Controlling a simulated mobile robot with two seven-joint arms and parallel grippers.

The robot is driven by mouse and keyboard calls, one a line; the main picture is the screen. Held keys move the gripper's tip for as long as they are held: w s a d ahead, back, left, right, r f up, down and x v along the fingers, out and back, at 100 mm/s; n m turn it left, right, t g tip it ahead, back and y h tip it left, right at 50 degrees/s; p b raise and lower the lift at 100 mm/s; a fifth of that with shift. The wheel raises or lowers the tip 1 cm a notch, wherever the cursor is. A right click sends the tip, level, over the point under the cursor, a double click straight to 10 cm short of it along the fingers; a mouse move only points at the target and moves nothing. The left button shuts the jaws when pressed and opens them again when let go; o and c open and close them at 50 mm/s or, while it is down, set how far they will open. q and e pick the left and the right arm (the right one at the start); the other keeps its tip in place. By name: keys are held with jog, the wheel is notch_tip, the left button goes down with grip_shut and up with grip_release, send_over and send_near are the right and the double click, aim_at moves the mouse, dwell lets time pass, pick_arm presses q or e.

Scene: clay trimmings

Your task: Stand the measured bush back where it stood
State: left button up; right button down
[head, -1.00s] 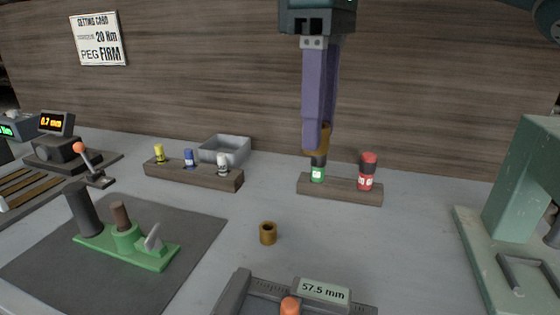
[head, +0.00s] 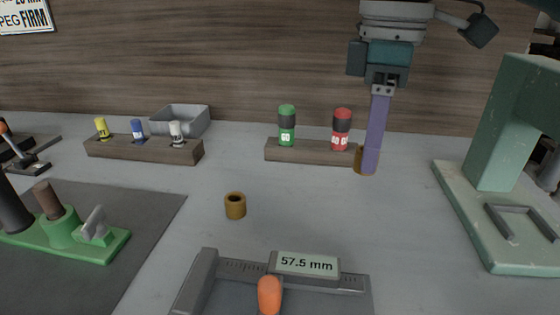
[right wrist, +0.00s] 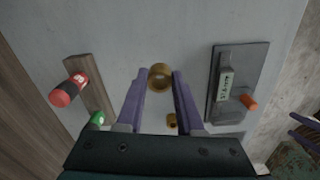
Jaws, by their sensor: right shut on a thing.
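My right gripper (head: 368,172) is shut on a brass-coloured bush (head: 360,158), just right of the gauge rack's end. The right wrist view shows this bush (right wrist: 160,77) between the purple fingertips. Whether it touches the bench is unclear. A second bush (head: 235,206) stands upright on the bare bench, left of the held one. A green GO plug gauge (head: 287,125) and a red one (head: 342,129) stand in the wooden rack (head: 310,153). Purple fingers of my left gripper (right wrist: 303,129) show spread apart at the right wrist view's edge.
A caliper with a 57.5 mm display (head: 306,264) lies at the front. A green press (head: 490,200) stands at the right. A rack of small pegs (head: 145,150), a grey tray (head: 180,120) and a green fixture (head: 70,237) are at left.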

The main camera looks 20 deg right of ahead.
notch_tip(320, 180, down, 8)
jog(key=shift+f+b, duration=0.1)
jog(key=shift+b, duration=0.65)
jog(key=c, duration=0.5)
grip_release()
jog(key=shift+f, duration=0.15)
jog(key=shift+c, duration=0.2)
notch_tip(320, 180, up, 12)
jog(key=p, duration=0.2)
jog(key=shift+r, duration=0.2)
